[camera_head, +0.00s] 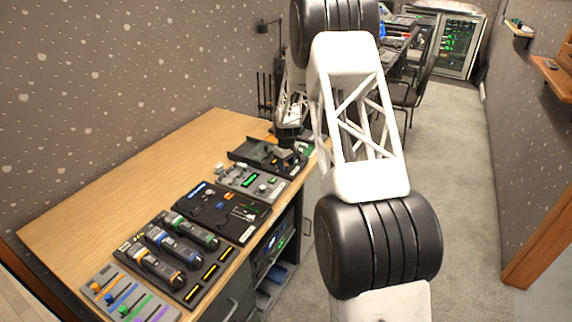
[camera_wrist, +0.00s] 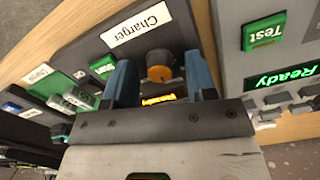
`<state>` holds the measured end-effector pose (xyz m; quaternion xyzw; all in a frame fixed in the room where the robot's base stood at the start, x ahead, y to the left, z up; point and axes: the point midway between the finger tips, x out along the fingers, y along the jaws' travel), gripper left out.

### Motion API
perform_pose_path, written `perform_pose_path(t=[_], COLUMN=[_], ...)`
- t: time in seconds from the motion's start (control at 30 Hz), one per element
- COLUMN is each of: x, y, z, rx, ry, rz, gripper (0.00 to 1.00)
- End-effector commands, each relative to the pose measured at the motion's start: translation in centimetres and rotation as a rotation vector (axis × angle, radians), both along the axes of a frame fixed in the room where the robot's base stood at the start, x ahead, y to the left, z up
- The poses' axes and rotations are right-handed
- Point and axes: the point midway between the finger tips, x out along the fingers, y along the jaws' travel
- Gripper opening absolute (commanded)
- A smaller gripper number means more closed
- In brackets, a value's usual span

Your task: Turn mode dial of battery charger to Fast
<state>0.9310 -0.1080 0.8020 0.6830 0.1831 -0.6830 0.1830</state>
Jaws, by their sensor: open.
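The battery charger (camera_wrist: 90,58) is a dark unit with a white "Charger" label, and it fills the upper left of the wrist view. Its mode dial (camera_wrist: 158,66), a round brown-orange knob with a dark base, lies between the two blue fingers of my gripper (camera_wrist: 158,61). The fingers are open, one on each side of the dial; I cannot tell whether either touches it. A lit orange display on the charger is partly hidden by my gripper. The dial's setting is not readable. In the head view the charger (camera_head: 246,154) is at the desk's far end, partly behind my arm.
A grey unit with a green Test button (camera_wrist: 264,33) and a Ready display (camera_wrist: 284,78) is close on the right in the wrist view. Several more panels line the wooden desk (camera_head: 110,185). The desk's left part is bare. A wall runs behind it.

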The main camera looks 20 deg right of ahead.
Motion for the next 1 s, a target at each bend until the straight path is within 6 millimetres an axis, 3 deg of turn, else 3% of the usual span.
perform_pose_path(t=[0.23,0.53,1.0], x=[0.0,0.0,0.02], y=[0.0,0.0,0.01], z=[0.0,0.0,0.04], rx=[0.0,0.0,0.0], ry=[0.0,0.0,0.0], rz=[0.0,0.0,-0.077], gripper=[0.48,0.02,0.02])
